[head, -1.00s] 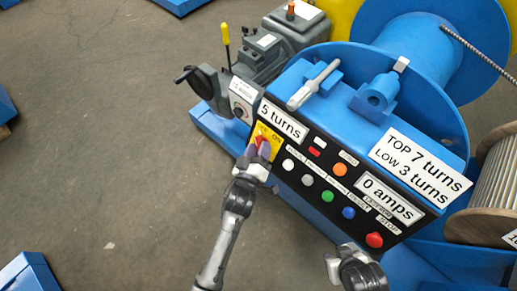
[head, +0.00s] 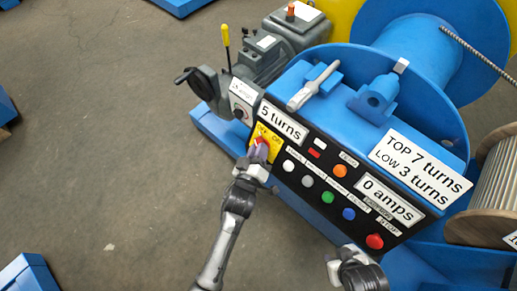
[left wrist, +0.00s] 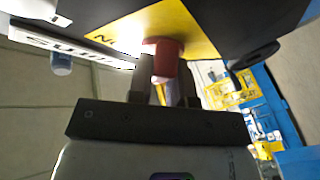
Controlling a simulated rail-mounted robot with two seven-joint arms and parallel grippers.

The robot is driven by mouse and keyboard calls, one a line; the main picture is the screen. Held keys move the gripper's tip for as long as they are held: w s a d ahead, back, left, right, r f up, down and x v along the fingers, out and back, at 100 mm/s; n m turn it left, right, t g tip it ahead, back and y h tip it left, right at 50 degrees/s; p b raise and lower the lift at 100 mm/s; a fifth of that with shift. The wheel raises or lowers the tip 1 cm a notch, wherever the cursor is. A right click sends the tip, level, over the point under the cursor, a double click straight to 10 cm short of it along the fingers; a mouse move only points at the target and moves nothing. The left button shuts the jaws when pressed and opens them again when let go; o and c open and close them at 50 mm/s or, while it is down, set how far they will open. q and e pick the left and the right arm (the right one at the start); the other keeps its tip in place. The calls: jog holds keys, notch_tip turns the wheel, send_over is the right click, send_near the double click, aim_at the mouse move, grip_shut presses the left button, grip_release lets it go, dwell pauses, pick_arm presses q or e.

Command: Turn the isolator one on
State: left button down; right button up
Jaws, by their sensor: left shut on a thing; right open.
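The isolator is a red rotary knob (head: 259,140) on a yellow plate (head: 277,148) at the left end of the black control panel. In the left wrist view the red knob (left wrist: 163,60) sits between my left fingers, under the yellow plate (left wrist: 185,25). My left gripper (head: 258,154) is shut on the knob and hides part of it. The exact knob angle is hard to read. My right gripper (head: 345,262) is at the bottom of the head view, in front of the panel and apart from it; its fingers are mostly unclear.
The panel (head: 320,170) carries several coloured buttons, with a red stop button (head: 374,241) at lower right. Signs read "5 turns" (head: 282,123) and "0 amps" (head: 390,200). A yellow-knobbed lever (head: 226,40) stands behind.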

pick_arm(q)
jog(key=m+h+p, duration=0.2)
jog(key=m, duration=0.1)
jog(key=shift+a+r+m, duration=0.1)
jog(key=shift+m, duration=0.2)
jog(key=m+h+p, duration=0.1)
jog(key=m+h, duration=0.1)
jog(key=m, duration=0.1)
jog(key=m+g+h+p, duration=0.1)
jog(key=m+h, duration=0.1)
jog(key=m, duration=0.1)
jog(key=shift+w+a+m+g+p, duration=0.1)
jog(key=shift+w+m+g+p, duration=0.05)
jog(key=shift+m+g+p, duration=0.15)
jog(key=m+g+h+p, duration=0.1)
jog(key=m, duration=0.2)
jog(key=m+g+h, duration=0.2)
jog(key=m, duration=0.1)
jog(key=shift+w+a+m+h+p, duration=0.1)
jog(key=shift+m+h+p, duration=0.2)
jog(key=shift+m+p, duration=0.1)
jog(key=m+g+h+p, duration=0.1)
jog(key=m+g, duration=0.2)
jog(key=m, duration=0.1)
jog(key=shift+m, duration=0.3)
jog(key=shift+w+m+g+p, duration=0.1)
jog(key=shift+m+g+p, duration=0.45)
jog(key=shift+m+g, duration=0.65)
jog(key=shift+m, duration=0.8)
